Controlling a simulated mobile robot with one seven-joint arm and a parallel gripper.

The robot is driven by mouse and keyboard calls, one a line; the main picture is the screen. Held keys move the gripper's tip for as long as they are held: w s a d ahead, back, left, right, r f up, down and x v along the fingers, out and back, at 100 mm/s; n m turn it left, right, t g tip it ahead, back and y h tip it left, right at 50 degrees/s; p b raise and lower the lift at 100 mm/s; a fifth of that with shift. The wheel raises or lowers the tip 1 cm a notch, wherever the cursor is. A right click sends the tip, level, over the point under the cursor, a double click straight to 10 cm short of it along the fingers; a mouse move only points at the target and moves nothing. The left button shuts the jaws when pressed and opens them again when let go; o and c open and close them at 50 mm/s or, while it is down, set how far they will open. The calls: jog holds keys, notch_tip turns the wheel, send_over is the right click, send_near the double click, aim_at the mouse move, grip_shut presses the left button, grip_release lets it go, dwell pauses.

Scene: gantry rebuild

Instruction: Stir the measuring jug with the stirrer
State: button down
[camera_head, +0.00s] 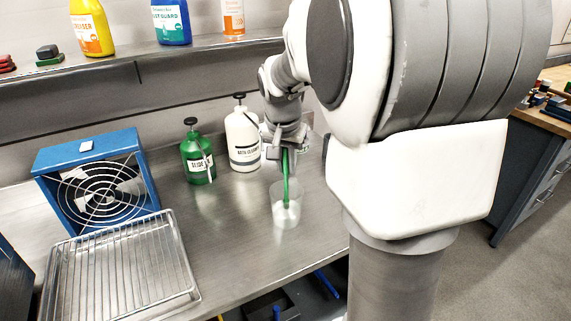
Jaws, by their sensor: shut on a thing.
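The measuring jug (287,213) is a clear, see-through cup standing on the steel bench, left of my arm. The stirrer (286,178) is a thin green stick. My gripper (283,150) is above the jug and shut on the stirrer's upper part. The stirrer points down, nearly upright, with its lower end inside the jug. Something pale shows low in the jug around the stirrer's end; I cannot tell what it is. My arm hides the area right of the gripper.
A green pump bottle (198,155) and a white pump bottle (243,142) stand behind the jug. A blue fan (100,185) and a wire-racked tray (120,268) lie to the left. A shelf (130,66) with bottles runs above. The bench between tray and jug is clear.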

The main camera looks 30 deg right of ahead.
jog(key=shift+w+d+p+v, duration=0.15)
jog(key=shift+p+v, duration=1)
jog(key=shift+v, duration=0.65)
jog(key=shift+w+d+p+v, duration=0.1)
jog(key=shift+p+v, duration=1)
jog(key=shift+v, duration=0.65)
jog(key=shift+r, duration=0.1)
notch_tip(320, 180, up, 5)
jog(key=p, duration=0.4)
